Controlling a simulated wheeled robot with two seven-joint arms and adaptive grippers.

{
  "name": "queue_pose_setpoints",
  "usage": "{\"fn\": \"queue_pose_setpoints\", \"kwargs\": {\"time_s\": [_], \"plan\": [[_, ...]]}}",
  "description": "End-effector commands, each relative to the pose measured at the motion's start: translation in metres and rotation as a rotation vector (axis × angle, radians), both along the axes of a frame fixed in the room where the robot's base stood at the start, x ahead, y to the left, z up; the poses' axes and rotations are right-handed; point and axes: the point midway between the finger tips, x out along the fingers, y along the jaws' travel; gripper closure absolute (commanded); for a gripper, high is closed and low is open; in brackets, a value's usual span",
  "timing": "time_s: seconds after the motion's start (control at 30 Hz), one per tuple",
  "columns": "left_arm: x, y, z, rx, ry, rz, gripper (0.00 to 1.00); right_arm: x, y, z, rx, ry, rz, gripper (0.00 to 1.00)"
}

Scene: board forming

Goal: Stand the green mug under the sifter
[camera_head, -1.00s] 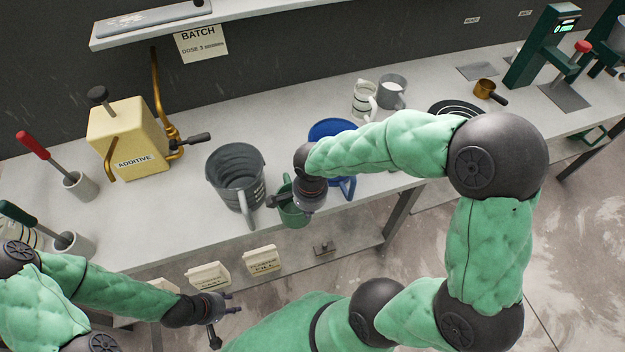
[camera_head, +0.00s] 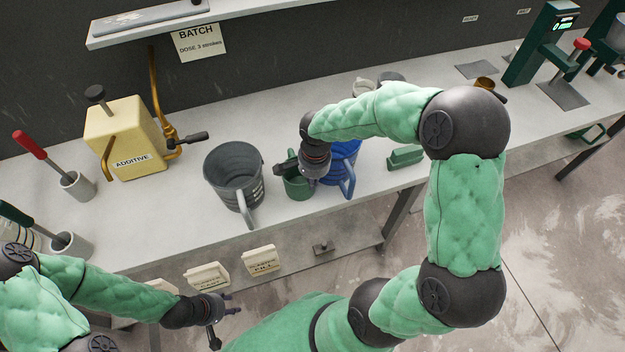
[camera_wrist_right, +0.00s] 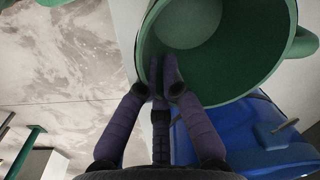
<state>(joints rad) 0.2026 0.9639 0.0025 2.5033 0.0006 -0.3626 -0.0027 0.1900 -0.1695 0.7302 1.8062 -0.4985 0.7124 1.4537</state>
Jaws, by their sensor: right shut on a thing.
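The green mug (camera_head: 298,188) is at the front of the bench in the head view, between a grey jug and a blue jug. My right gripper (camera_wrist_right: 163,78) is shut on the mug's rim. Its fingers reach over the wall in the right wrist view, where the open mouth (camera_wrist_right: 220,55) looks empty. I cannot tell whether the mug touches the bench. My left gripper (camera_head: 222,322) is open and empty in front of the bench. I cannot tell for sure which machine is the sifter; dark green stands (camera_head: 538,45) are at the far right.
The grey jug (camera_head: 235,180) is close left of the mug; the blue jug (camera_head: 345,170) is close right. A yellow additive box (camera_head: 120,140) stands at the left. A green block-like thing (camera_head: 405,157) lies near the front edge. The bench (camera_head: 170,225) is clear at front left.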

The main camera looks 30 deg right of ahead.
Motion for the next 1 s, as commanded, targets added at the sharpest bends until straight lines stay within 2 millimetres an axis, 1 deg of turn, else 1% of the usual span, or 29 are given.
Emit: {"fn": "queue_pose_setpoints", "kwargs": {"time_s": [0.17,0.2,0.27,0.57,0.7,0.77,0.87,1.0], "plan": [[0.0,0.0,-0.004,0.0,0.0,0.0,0.6,0.0,0.0,-0.004,0.0,0.0,0.0,1.0],[0.0,0.0,-0.004,0.0,0.0,0.0,0.6,0.0,0.0,-0.004,0.0,0.0,0.0,0.84],[0.0,0.0,-0.003,0.0,0.0,0.0,0.6,0.0,0.0,-0.003,0.0,0.0,0.0,0.69],[0.0,0.0,-0.003,0.0,0.0,0.0,0.6,0.0,0.0,-0.003,0.0,0.0,0.0,0.69],[0.0,0.0,0.002,0.0,0.0,0.0,0.6,0.0,0.0,0.002,0.0,0.0,0.0,0.69],[0.0,0.0,0.003,0.0,0.0,0.0,0.6,0.0,0.0,0.009,0.0,-0.003,0.0,0.69],[0.0,0.0,0.007,0.0,0.0,0.0,0.6,-0.001,0.0,0.025,0.0,-0.003,0.001,0.69],[0.0,0.0,0.014,0.0,0.0,0.0,0.6,-0.002,0.0,0.055,0.0,-0.003,0.0,0.69]]}}
